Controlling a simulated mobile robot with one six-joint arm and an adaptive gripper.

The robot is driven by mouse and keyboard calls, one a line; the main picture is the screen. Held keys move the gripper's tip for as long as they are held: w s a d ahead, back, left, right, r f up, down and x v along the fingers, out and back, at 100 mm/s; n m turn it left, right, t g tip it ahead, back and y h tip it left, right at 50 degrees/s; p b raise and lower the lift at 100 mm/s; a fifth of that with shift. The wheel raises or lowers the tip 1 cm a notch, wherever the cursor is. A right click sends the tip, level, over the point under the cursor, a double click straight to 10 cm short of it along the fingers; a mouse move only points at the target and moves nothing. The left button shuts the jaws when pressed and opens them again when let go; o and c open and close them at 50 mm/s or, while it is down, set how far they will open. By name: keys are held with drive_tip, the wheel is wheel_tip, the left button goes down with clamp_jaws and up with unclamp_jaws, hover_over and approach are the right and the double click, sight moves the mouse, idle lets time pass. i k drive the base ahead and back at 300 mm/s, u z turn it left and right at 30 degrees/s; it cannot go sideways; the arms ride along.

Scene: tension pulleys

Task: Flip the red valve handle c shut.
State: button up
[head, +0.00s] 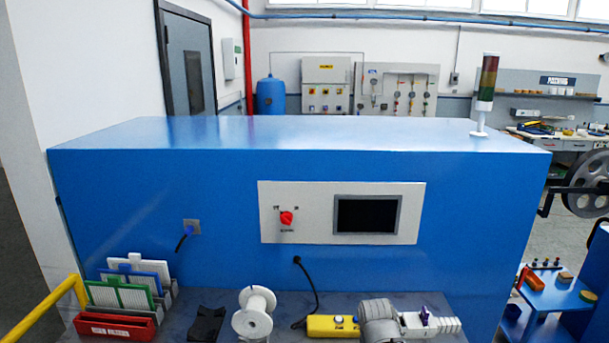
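A pale panel (397,92) with pipes, gauges and small valves hangs on the far back wall, beyond the blue machine. Its fittings are tiny here; I cannot make out letters, pick out handle c, or tell how any handle is turned.
The large blue machine (130,190) fills the middle, with a red knob (287,218) and dark screen (367,215). Its front bench (345,300) holds racks, a white spool (253,312) and a yellow button box (333,326). A blue cart (560,292) stands right; a yellow rail (45,308) left.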

sight(519, 284)
drive_tip(key=k, duration=1.35)
drive_tip(key=z, duration=0.45)
drive_tip(key=i, duration=1.3)
drive_tip(key=z, duration=0.7)
drive_tip(key=i, duration=1.25)
drive_tip(key=u, duration=0.05)
